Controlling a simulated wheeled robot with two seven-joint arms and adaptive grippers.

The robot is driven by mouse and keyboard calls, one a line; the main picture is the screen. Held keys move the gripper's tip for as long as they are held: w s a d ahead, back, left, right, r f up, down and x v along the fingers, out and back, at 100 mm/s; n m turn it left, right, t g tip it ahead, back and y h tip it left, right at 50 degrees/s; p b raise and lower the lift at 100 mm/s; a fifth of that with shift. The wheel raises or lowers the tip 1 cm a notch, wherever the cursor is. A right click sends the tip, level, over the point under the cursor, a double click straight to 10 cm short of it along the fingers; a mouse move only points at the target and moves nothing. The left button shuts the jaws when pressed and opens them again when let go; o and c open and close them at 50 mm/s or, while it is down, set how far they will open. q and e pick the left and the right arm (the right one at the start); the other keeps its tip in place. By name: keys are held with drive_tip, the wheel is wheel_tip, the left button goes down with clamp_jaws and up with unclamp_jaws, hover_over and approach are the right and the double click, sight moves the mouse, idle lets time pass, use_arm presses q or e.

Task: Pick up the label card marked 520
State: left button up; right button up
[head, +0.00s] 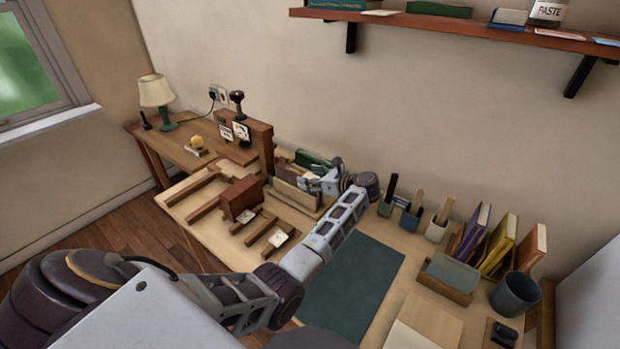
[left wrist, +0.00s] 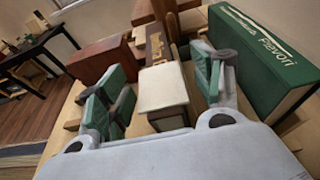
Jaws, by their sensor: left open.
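My left gripper (head: 322,183) is open above the wooden tray (head: 296,198) at the back of the desk. In the left wrist view the gripper (left wrist: 160,78) has its two green-padded fingers spread. A blank-looking pale card or block face (left wrist: 162,88) shows between them, and no finger visibly grips it. I cannot read 520 on any card. My right gripper is not in view.
A dark green mat (head: 352,285) leaves clear room. Pen cups (head: 410,218) and upright books (head: 497,243) stand at the right.

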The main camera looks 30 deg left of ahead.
sight(310, 177)
use_arm(q)
drive_tip(key=shift+a, duration=0.1)
drive_tip(key=shift+c, duration=1)
drive_tip(key=c, duration=0.5)
drive_tip(key=shift+c, duration=0.4)
wheel_tip(310, 177, up, 9)
drive_tip(key=shift+r+b, duration=0.2)
drive_tip(key=shift+b, duration=0.15)
drive_tip(key=shift+r, duration=0.25)
use_arm(e)
drive_tip(key=shift+w+a+f, duration=0.15)
drive_tip(key=shift+w+f, duration=0.05)
drive_tip(key=shift+f, duration=0.05)
